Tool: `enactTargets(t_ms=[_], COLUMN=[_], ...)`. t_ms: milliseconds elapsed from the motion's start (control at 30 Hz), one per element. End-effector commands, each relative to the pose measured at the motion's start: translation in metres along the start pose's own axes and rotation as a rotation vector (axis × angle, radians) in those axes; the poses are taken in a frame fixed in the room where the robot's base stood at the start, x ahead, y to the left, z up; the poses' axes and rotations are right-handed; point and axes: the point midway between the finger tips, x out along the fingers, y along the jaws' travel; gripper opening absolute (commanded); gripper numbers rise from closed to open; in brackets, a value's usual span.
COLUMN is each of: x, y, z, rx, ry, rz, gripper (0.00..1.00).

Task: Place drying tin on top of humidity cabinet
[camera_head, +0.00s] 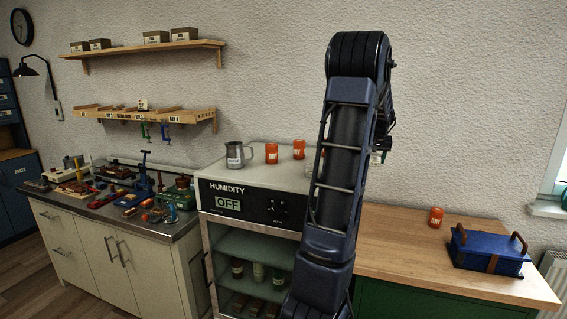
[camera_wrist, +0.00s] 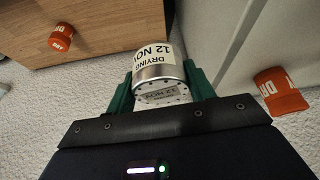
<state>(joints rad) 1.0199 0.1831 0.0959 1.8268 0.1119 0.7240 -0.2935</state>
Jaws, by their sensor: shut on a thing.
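The drying tin (camera_wrist: 158,72) is a small silver cylinder with a white label reading "DRYING" and "12 NOV". In the wrist view it sits between the green fingers of my gripper (camera_wrist: 160,85), which is shut on it. The humidity cabinet (camera_head: 255,203) stands in the middle of the head view, with a pale top, a black "HUMIDITY" panel showing "OFF", and a glass front. In the head view my arm stands in front of the cabinet's right end and mostly hides my gripper and the tin.
A tool-covered bench (camera_head: 100,205) is at left.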

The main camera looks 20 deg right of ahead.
Motion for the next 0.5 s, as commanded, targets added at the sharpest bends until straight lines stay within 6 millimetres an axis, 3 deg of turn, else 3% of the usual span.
enactTargets(t_ms=[100, 500], x=[-0.021, -0.094], y=[-0.048, -0.189], z=[-0.008, -0.007], rx=[-0.057, -0.233], ry=[0.003, 0.003], rz=[-0.025, -0.104], gripper=[0.29, 0.29])
